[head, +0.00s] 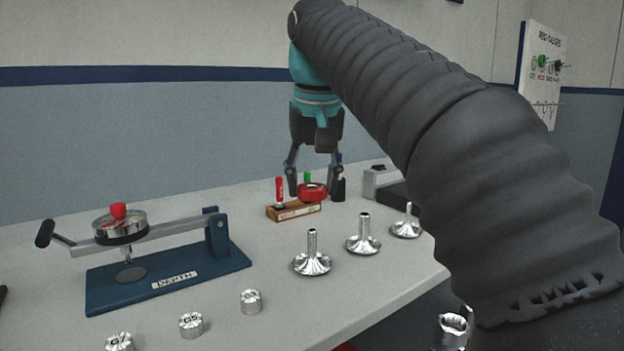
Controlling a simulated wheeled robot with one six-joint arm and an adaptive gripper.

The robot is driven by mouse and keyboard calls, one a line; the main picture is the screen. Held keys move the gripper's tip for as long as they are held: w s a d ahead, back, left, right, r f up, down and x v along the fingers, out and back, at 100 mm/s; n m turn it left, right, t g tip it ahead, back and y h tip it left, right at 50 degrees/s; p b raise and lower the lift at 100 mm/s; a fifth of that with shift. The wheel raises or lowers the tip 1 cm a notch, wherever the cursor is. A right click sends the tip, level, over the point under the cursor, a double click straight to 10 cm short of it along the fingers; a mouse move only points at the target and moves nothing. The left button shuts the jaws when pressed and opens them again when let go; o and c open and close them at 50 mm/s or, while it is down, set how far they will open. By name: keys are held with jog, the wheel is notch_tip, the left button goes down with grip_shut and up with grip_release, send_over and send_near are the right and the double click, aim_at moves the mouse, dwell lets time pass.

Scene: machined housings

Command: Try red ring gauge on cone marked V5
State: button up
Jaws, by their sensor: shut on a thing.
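My gripper (312,189) points down at the back of the table and is shut on the red ring gauge (313,193), with a finger on each side. The ring appears just above or behind the right end of a wooden block; I cannot tell whether they touch. Three shiny metal cones with upright stems stand in a slanting row to the right and front: a near cone (312,262), a middle cone (363,243) and a far cone (406,228). No V5 mark is legible on any of them. All the stems are bare.
The wooden block (283,214) holds a red plug (280,190); green and dark ones stand behind. A blue depth gauge stand (168,278) fills the left. Small metal cylinders (250,301) line the front. A grey box (374,182) stands back right. Table between block and cones is clear.

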aim_at(312, 230)
jog(key=shift+f+b, duration=1.6)
jog(key=shift+f, duration=0.75)
jog(key=shift+p, duration=0.75)
jog(key=shift+f+b, duration=0.55)
jog(key=shift+f, duration=0.3)
dwell(0.5)
jog(key=shift+r, duration=0.25)
dwell(1.1)
jog(key=shift+r+p, duration=0.9)
jog(key=shift+p, duration=0.3)
jog(key=shift+r+p, duration=0.3)
jog(key=shift+r, duration=0.6)
